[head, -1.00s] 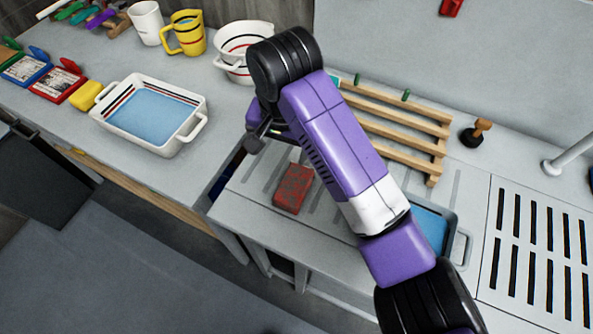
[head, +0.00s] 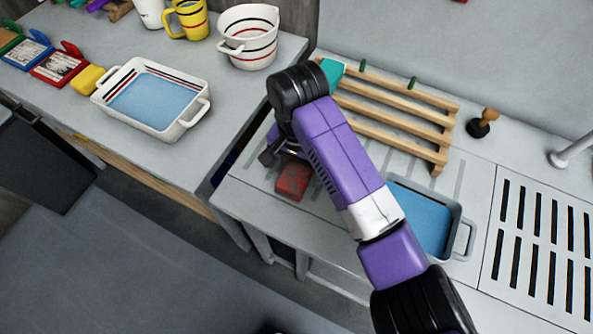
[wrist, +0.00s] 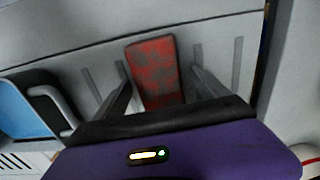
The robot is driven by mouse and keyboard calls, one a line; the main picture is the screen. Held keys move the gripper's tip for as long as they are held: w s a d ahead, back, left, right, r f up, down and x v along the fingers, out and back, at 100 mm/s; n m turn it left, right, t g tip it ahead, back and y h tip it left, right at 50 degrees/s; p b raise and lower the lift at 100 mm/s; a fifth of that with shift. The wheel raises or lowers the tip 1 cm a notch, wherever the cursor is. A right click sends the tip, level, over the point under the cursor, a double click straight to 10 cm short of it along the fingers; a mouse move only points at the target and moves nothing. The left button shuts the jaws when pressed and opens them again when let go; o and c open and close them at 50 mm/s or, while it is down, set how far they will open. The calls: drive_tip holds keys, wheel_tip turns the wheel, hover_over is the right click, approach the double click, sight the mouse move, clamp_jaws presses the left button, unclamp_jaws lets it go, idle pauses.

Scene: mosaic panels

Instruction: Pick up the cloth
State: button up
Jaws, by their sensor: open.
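The red, worn-looking rectangular piece, which I take as the cloth (head: 293,181), lies on the grey worktop near its front edge. It also shows in the wrist view (wrist: 156,72), lying between the two fingers as seen from above. My gripper (wrist: 161,76) is open, with one finger on each side of the cloth and nothing held. In the head view my gripper (head: 277,158) is just behind the cloth, partly hidden by my arm. I cannot tell whether the fingers touch the cloth or how high they are above the worktop.
A wooden rack (head: 395,119) stands behind my arm. A tray of blue liquid (head: 466,240) sits to the right, beside a slotted panel (head: 541,240). On the left counter are a white dish (head: 190,116), a striped bowl (head: 249,50) and a yellow sponge (head: 87,79).

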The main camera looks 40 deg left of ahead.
sight(297, 169)
drive_tip(key=c, duration=1.4)
wheel_tip(297, 169, up, 20)
drive_tip(key=p, duration=0.4)
drive_tip(key=o, duration=0.5)
drive_tip(key=c, duration=0.4)
drive_tip(key=shift+s, duration=0.1)
